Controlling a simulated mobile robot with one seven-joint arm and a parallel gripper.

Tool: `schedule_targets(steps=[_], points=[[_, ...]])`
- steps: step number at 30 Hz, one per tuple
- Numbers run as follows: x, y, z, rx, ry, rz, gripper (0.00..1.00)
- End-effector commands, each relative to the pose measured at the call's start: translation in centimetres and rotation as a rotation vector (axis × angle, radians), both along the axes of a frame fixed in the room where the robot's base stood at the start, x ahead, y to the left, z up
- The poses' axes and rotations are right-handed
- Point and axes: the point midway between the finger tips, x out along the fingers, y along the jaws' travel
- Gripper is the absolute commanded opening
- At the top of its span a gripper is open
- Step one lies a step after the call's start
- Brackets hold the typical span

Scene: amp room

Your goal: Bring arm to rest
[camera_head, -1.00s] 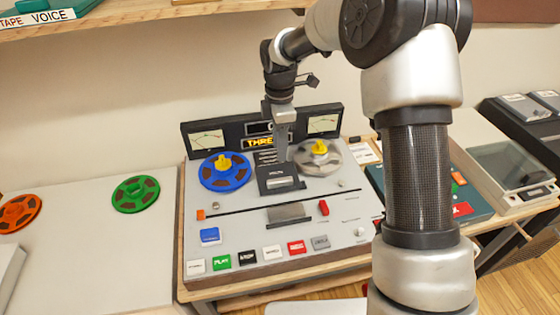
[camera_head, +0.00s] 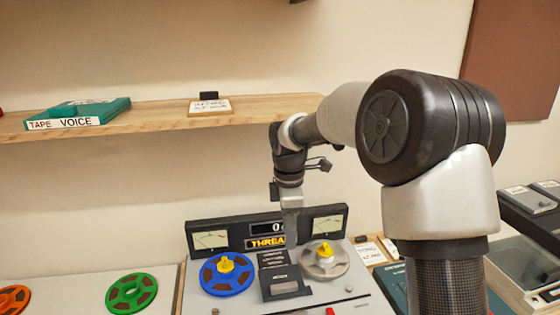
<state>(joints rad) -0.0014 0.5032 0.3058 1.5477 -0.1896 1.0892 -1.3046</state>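My arm rises on the right of the head view and bends over toward the tape machine (camera_head: 345,296). My gripper (camera_head: 292,238) points down in front of the machine's meter panel, between the blue reel (camera_head: 227,276) and the grey reel (camera_head: 325,262). It is seen nearly edge-on, so its fingers cannot be told apart. Nothing is seen hanging from it. Both reels have yellow hubs and sit on the deck. A dark head cover (camera_head: 284,284) lies below the gripper; contact cannot be judged.
A wooden shelf (camera_head: 150,119) with a teal tape box (camera_head: 92,111) and a small card (camera_head: 210,106) runs behind at the left. A green reel (camera_head: 131,293) and an orange reel (camera_head: 12,300) lie on the left table. Other equipment (camera_head: 535,265) stands at the right.

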Motion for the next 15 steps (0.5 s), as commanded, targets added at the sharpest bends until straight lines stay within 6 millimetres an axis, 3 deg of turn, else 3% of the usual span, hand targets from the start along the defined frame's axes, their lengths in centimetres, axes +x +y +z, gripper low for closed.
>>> schedule_targets(steps=[1, 6, 10, 15], points=[[-1.0, -0.7, 2.5, -0.007, -0.029, -0.063, 0.34], [-6.1, -3.8, 9.1, -0.001, -0.131, -0.382, 0.34], [-10.6, -6.1, 13.0, 0.038, -0.209, -0.647, 0.34], [-17.0, -8.7, 16.2, 0.138, -0.298, -0.998, 0.34]])
